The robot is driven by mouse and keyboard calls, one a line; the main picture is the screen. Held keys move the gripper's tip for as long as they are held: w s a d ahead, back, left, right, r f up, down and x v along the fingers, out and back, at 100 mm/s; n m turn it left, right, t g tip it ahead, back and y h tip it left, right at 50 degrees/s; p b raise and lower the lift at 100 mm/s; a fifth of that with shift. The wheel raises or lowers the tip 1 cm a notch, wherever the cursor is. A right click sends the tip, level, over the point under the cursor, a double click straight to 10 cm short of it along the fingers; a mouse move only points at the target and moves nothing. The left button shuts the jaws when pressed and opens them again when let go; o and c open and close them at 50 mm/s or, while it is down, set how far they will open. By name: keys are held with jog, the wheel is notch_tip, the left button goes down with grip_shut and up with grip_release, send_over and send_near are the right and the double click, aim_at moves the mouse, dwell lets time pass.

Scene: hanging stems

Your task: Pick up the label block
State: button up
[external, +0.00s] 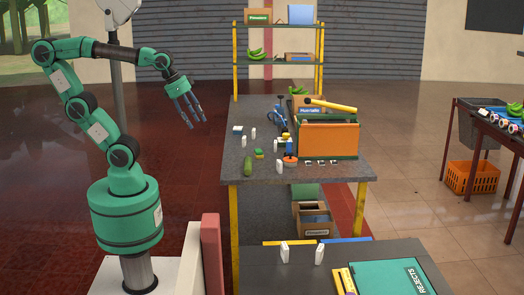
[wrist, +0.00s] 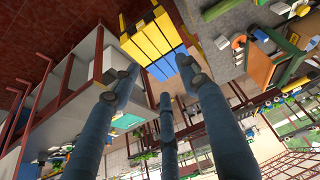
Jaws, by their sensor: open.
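I cannot tell for certain which object is the label block. Candidates on the grey table (external: 232,172) in the external view are a small white-and-blue block (external: 238,130), a small green-and-yellow block (external: 259,154) and several small white upright pieces, one of them at the table's front (external: 279,166). My gripper (external: 190,115) is open and empty, raised in the air to the left of the table with its fingers pointing down. Its spread fingers also show in the wrist view (wrist: 160,88), with nothing between them.
An orange bin (external: 328,140) with a yellow-handled tool (external: 330,105) stands on the table's right side. A nearer table holds white pieces and a green REJECTS box (external: 388,277). The air between my gripper and the table looks clear.

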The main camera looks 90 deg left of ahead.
jog(key=w+a+r+n+g+p, duration=0.1)
jog(key=w+a+n, duration=0.1)
jog(key=w, duration=0.4)
jog(key=w+a+r+n+p, duration=0.1)
jog(key=w+a+n, duration=0.15)
jog(key=w, duration=0.35)
jog(key=n+g+p, duration=0.4)
jog(key=n+p, duration=0.3)
jog(key=n, duration=0.8)
send_over(279, 166)
jog(key=w+a, duration=0.1)
jog(key=a, duration=0.1)
notch_tip(279, 166, down, 20)
jog(key=shift+w+a+f+m, duration=0.1)
jog(key=shift+f+m, duration=0.05)
jog(key=shift+m, duration=0.1)
jog(key=shift+f, duration=0.1)
jog(key=shift+f+b, duration=0.65)
jog(key=shift+f, duration=3.55)
jog(key=shift+f, duration=0.1)
